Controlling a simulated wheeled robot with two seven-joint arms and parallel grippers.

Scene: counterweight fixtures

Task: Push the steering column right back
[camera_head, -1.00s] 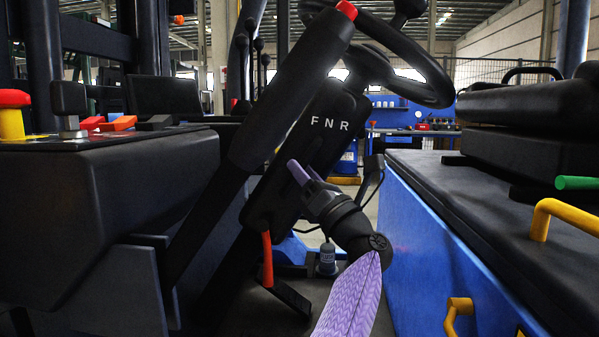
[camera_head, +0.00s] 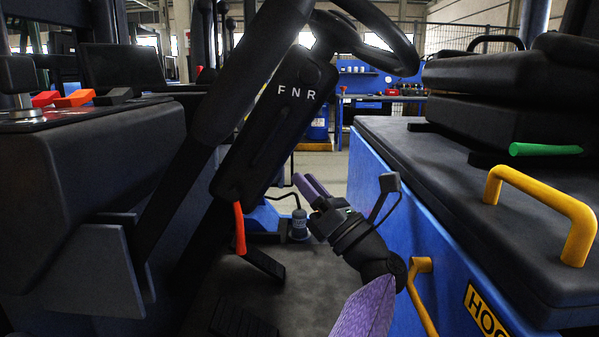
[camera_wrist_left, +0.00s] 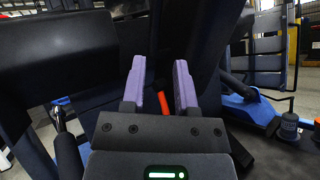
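The black steering column (camera_head: 275,125), marked F N R, leans up to the right in the middle of the head view. It carries the black steering wheel (camera_head: 402,50) at its top, which the frame cuts off. An orange-red lever (camera_head: 240,228) sticks out low on the column and shows in the left wrist view (camera_wrist_left: 164,103) beyond my fingers. My left gripper (camera_head: 313,187) has purple fingers and is right of the column, apart from it in the picture. In the left wrist view its fingers (camera_wrist_left: 160,85) stand apart with nothing between them. My right gripper is not in view.
A dark console (camera_head: 95,165) stands left. Pedals (camera_head: 262,264) lie on the floor.

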